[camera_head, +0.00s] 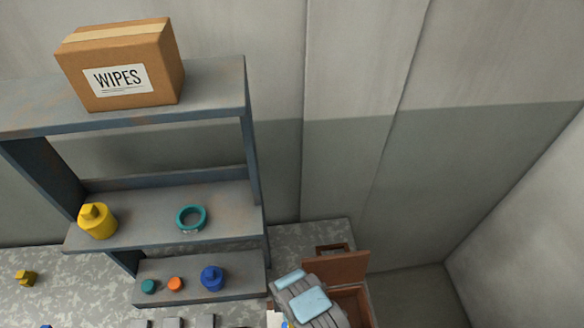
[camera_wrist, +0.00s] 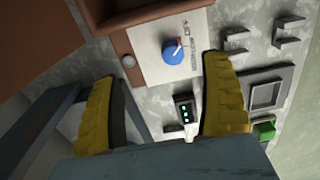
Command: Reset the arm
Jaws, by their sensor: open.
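My gripper (camera_wrist: 162,105) shows in the wrist view as two yellow ribbed fingers, spread apart with nothing between them. A white panel (camera_wrist: 150,58) with a blue knob (camera_wrist: 173,52) lies beyond the fingertips. The knob has a red mark. A small dark device (camera_wrist: 186,110) with green lights shows between the fingers, farther off. A blue-grey shelf edge (camera_wrist: 170,160) crosses the bottom of the wrist view, close to the gripper. I cannot make out my fingers in the head view.
Metal brackets (camera_wrist: 290,30) and a green block (camera_wrist: 264,130) lie at right.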

